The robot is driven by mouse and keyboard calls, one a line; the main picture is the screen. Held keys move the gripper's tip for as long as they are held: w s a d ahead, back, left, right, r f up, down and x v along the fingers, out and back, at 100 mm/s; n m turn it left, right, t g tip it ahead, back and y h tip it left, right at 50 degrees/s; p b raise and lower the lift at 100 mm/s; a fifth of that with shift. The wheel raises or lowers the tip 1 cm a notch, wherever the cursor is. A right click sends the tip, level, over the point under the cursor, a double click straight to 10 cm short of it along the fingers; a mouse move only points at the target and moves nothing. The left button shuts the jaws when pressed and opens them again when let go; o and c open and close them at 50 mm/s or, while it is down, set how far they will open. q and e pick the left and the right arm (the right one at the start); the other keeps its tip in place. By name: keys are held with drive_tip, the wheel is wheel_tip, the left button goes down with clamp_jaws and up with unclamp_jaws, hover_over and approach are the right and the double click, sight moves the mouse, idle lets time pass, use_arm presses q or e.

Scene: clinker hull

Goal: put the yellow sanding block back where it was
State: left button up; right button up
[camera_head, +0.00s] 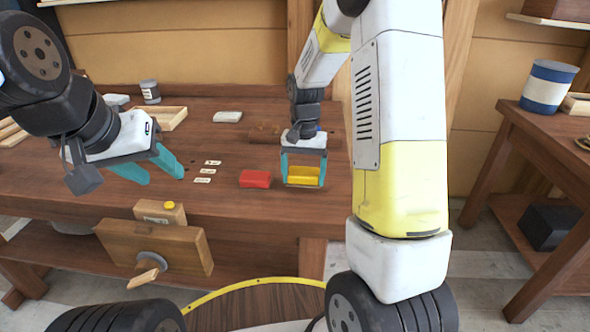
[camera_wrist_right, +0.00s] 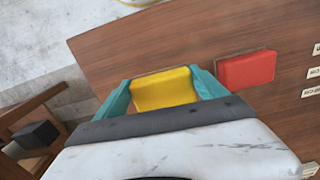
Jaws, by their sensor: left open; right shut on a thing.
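The yellow sanding block (camera_head: 304,175) is between the teal fingers of my right gripper (camera_head: 303,184), near the bench's front edge, right of a red block (camera_head: 255,179). In the right wrist view the yellow block (camera_wrist_right: 163,88) spans the gap between both fingers, and my right gripper (camera_wrist_right: 163,92) is shut on it. I cannot tell whether its underside touches the bench. The red block (camera_wrist_right: 247,69) lies apart from it on the bench top. My left gripper (camera_head: 163,176) is open and empty over the left part of the bench's front.
Small white labels (camera_head: 207,171) lie left of the red block on the wooden bench (camera_head: 225,203). A vise (camera_head: 155,245) juts from the bench front below my left gripper. A white block (camera_head: 227,117), a wooden tray (camera_head: 167,117) and a tin (camera_head: 149,91) stand further back.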

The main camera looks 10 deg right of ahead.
drive_tip(key=shift+w+d+f, duration=0.1)
drive_tip(key=shift+w+d, duration=0.15)
drive_tip(key=shift+w, duration=0.25)
drive_tip(key=shift+w+d, duration=0.2)
drive_tip(key=shift+w, duration=0.25)
drive_tip(key=shift+f, duration=1.75)
drive_tip(key=shift+f, duration=0.1)
drive_tip(key=o, duration=1.8)
wheel_tip(320, 180, up, 12)
drive_tip(key=shift+w+r, duration=0.1)
wheel_tip(320, 180, up, 5)
drive_tip(key=t, duration=0.2)
hover_over(304, 182)
drive_tip(key=s, duration=0.1)
drive_tip(key=shift+s+a+r+n+t+y, duration=0.25)
drive_tip(key=shift+s+r+n+t, duration=0.7)
drive_tip(key=shift+s, duration=2.2)
drive_tip(key=shift+s+a+r+n+t+y, duration=0.1)
drive_tip(key=shift+s+r+n+t+y, duration=0.4)
drive_tip(key=shift+s+r, duration=1.7)
drive_tip(key=shift+s+a+r+n+t+y, duration=0.2)
drive_tip(key=shift+s+n+t, duration=0.6)
drive_tip(key=shift+s, duration=3.25)
